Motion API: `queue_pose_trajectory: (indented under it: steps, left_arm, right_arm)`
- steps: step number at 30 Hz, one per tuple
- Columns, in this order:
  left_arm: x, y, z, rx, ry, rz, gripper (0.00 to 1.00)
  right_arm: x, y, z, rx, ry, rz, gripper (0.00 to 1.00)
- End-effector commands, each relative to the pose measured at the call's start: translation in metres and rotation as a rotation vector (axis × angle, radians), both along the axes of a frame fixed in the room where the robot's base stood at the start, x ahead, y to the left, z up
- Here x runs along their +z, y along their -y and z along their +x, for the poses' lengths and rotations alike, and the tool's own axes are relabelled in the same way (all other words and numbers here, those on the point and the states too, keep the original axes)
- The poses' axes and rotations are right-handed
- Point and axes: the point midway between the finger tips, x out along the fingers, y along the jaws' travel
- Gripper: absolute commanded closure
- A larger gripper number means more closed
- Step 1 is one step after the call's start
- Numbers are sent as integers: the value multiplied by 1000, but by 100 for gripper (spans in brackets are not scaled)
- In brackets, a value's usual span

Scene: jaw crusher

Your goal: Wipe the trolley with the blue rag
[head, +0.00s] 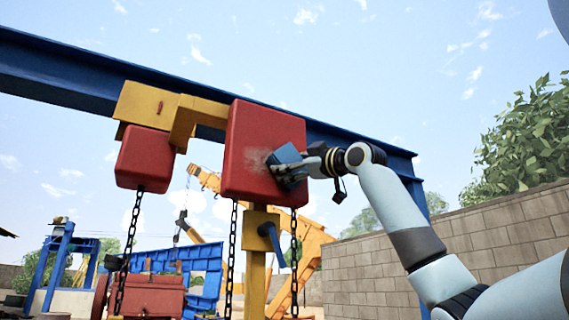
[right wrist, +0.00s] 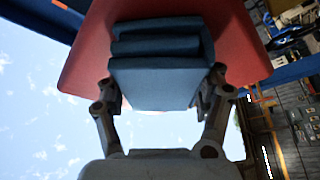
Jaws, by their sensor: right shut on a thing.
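The trolley hangs on a blue overhead beam; it has a large red box (head: 250,130), a smaller red box (head: 145,158) to its left and a yellow bracket (head: 150,105) joining them. A greyish dirty patch shows on the large box's face, left of the rag. My right gripper (head: 288,168) is shut on the folded blue rag (head: 285,156), which lies at the large box's face; exact contact is hard to tell. In the right wrist view the rag (right wrist: 155,80) sits between both fingers, with the red box behind it. My left gripper is not in view.
The blue beam (head: 350,137) runs across above. Chains (head: 128,240) hang below the trolley, beside a yellow post (head: 256,265). A brick wall (head: 480,235) and a bush (head: 525,135) stand at the right. Yellow and blue machinery stands behind.

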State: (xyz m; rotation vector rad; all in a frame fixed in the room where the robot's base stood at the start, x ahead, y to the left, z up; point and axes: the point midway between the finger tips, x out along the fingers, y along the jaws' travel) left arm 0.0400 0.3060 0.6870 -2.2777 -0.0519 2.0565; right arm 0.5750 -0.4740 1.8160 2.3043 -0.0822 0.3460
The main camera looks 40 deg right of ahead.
Motion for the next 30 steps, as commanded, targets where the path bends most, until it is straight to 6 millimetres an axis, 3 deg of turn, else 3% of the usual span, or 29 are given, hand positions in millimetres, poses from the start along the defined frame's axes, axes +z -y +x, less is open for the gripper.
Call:
queue_pose_trajectory:
  steps: [5,30]
  left_arm:
    - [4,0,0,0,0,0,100]
    - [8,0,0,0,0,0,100]
  right_arm:
    - [0,0,-1,-1,-1,0,58]
    - [-1,-62,14,4,0,2,58]
